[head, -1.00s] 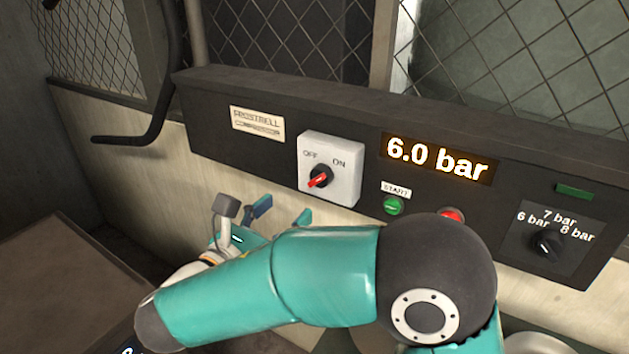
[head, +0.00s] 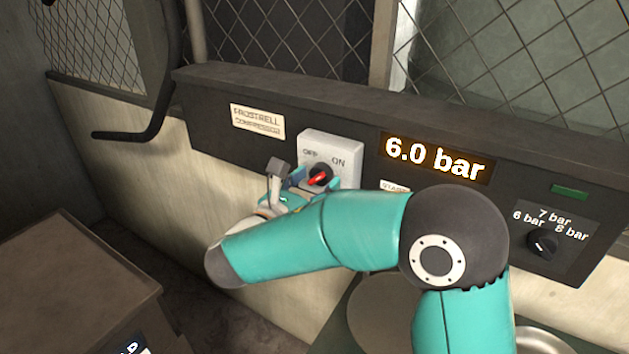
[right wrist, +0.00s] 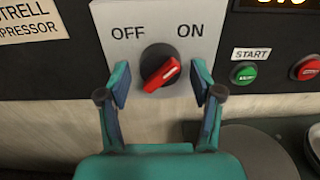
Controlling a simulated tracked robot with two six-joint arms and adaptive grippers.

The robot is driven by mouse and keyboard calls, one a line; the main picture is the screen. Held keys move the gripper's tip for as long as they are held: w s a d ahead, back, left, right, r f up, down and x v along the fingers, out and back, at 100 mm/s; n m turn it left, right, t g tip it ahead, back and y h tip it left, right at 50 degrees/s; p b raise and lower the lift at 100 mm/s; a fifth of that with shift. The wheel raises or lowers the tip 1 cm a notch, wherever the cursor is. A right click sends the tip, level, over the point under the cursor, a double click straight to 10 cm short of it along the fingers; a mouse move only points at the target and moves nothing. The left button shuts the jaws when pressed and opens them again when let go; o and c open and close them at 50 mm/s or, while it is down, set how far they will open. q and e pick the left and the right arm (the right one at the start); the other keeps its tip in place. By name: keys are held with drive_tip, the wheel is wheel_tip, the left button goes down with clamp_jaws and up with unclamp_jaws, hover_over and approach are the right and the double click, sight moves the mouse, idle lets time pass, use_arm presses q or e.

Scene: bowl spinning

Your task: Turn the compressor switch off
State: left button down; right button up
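The compressor switch is a black round knob with a red handle (head: 318,179) on a light grey plate (head: 347,152) marked OFF at left and ON at right. In the right wrist view the red handle (right wrist: 160,76) slants, its upper end towards ON. My right gripper (head: 314,185) is at the plate, partly covering it. In the right wrist view my right gripper (right wrist: 162,80) is open, with one finger on each side of the knob. I see a gap between each finger and the knob. My left gripper is not in view.
The dark panel carries a display (head: 435,159) reading 6.0 bar, and a pressure dial (head: 543,243) at right. The green start button (right wrist: 243,73) and a red button (right wrist: 306,68) are right of the switch. A brown box (head: 70,270) stands at lower left.

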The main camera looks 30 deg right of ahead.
drive_tip(key=c, duration=0.9)
drive_tip(key=shift+r+n+p, duration=0.15)
drive_tip(key=shift+n+p, duration=0.15)
drive_tip(key=shift+p, duration=0.35)
drive_tip(key=n+p, duration=0.6)
drive_tip(key=p, duration=0.2)
drive_tip(key=shift+s+r+p, duration=0.1)
drive_tip(key=shift+r+p, duration=0.05)
drive_tip(key=shift+p, duration=0.2)
drive_tip(key=shift+n+p, duration=0.4)
drive_tip(key=shift+n, duration=0.1)
drive_tip(key=n+p, duration=0.1)
drive_tip(key=n, duration=0.1)
drive_tip(key=shift+n, duration=0.4)
drive_tip(key=n, duration=0.3)
drive_tip(key=shift+f+n, duration=0.25)
drive_tip(key=shift+n, duration=2.05)
